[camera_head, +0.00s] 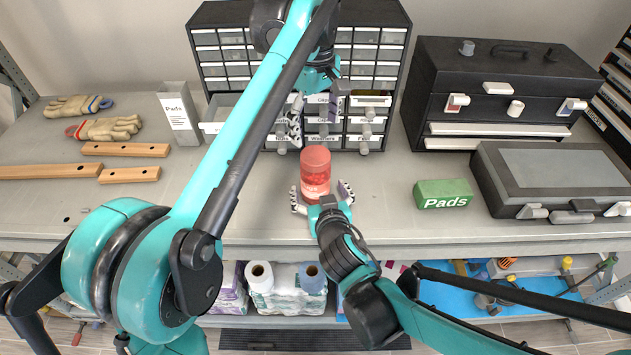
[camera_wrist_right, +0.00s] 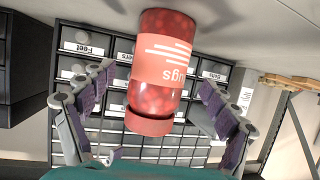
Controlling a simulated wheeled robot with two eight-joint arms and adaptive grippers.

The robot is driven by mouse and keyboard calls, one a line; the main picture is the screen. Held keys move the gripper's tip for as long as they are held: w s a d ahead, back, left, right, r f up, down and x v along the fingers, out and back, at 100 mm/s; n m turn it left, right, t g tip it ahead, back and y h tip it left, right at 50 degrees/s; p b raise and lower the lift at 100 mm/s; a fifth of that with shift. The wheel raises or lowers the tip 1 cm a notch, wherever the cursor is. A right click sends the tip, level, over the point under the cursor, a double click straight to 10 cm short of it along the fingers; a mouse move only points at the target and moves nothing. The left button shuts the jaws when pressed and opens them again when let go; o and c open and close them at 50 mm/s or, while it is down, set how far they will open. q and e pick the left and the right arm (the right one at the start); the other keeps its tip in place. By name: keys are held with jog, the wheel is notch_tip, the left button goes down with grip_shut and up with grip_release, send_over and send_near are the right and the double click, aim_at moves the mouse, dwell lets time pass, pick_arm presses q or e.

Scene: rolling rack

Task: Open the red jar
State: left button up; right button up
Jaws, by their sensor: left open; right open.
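The red jar (camera_head: 315,174) stands upright on the grey shelf top, with its red lid (camera_head: 315,156) on. In the right wrist view the jar (camera_wrist_right: 162,70) appears upside down, its lid (camera_wrist_right: 149,122) toward the bottom, between the open fingers. My right gripper (camera_head: 322,197) is open at the near side of the jar, one finger on each side, with a gap to the jar in the wrist view. My left gripper (camera_head: 318,108) is open above and behind the jar, in front of the drawer cabinet, with nothing in it.
A drawer cabinet (camera_head: 226,55) stands behind the jar. A green Pads box (camera_head: 444,194) sits to the right, near a black toolbox (camera_head: 500,85) and a grey case (camera_head: 556,180). Gloves (camera_head: 104,129) and wooden bars (camera_head: 125,149) lie at left. The shelf's front edge is close.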

jog(key=shift+x, duration=2.4)
jog(key=shift+s, duration=0.1)
